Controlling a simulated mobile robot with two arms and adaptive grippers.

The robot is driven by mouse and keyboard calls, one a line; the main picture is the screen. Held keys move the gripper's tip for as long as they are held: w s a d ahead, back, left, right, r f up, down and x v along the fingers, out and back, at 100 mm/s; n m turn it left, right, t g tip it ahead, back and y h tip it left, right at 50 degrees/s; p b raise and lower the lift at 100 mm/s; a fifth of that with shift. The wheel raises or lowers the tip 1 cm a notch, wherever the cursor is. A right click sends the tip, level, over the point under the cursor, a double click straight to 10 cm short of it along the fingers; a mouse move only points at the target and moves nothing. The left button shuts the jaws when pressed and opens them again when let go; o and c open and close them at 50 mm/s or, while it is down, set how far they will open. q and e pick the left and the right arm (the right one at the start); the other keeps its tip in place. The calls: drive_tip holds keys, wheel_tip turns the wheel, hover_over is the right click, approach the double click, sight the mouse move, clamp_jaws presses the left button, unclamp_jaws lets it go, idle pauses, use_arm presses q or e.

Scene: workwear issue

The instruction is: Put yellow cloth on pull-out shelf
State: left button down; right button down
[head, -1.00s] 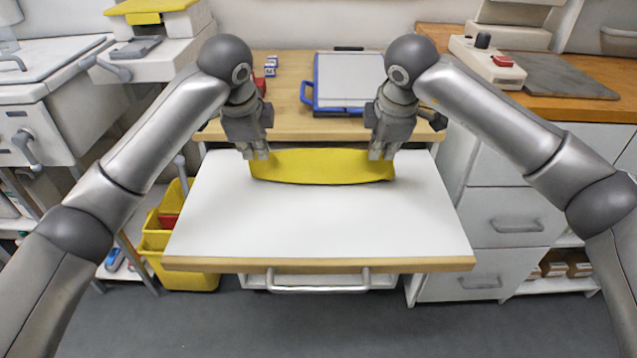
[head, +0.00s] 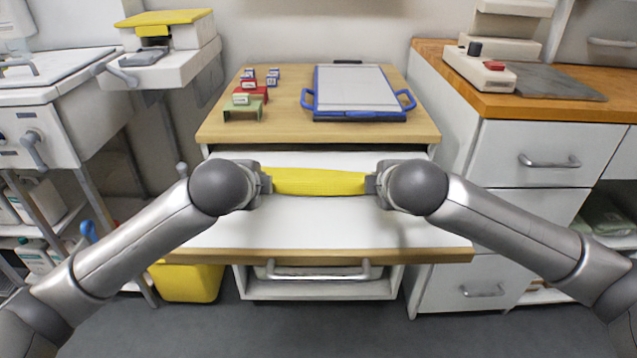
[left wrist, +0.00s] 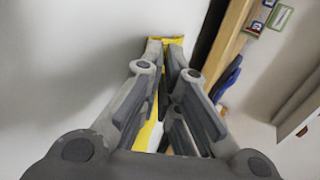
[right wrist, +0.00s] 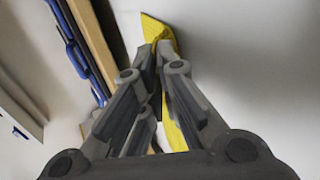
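The yellow cloth (head: 318,181) stretches as a narrow band between my two grippers, over the white pull-out shelf (head: 310,236). I cannot tell whether its lower edge touches the shelf. My left gripper (head: 266,182) points inward at the cloth's left end; in the left wrist view its fingertips (left wrist: 166,43) are together on the yellow cloth (left wrist: 153,125). My right gripper (head: 371,184) points inward at the right end; in the right wrist view its fingertips (right wrist: 157,46) close on the cloth (right wrist: 155,30). My wrists hide the cloth's ends.
Above and behind the shelf is a wooden top (head: 285,122) with a blue-handled board (head: 357,88) and small coloured blocks (head: 250,95). A drawer cabinet (head: 545,165) stands at the right. A yellow bin (head: 188,282) is below left. The shelf front is clear.

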use_arm(q)
drive_tip(key=c, duration=2.1)
unclamp_jaws()
use_arm(e)
drive_tip(key=c, duration=2.2)
unclamp_jaws()
use_arm(q)
drive_tip(key=o, duration=0.7)
use_arm(e)
drive_tip(key=o, duration=0.8)
use_arm(q)
drive_tip(key=shift+o, duration=0.2)
use_arm(e)
drive_tip(key=shift+o, duration=0.2)
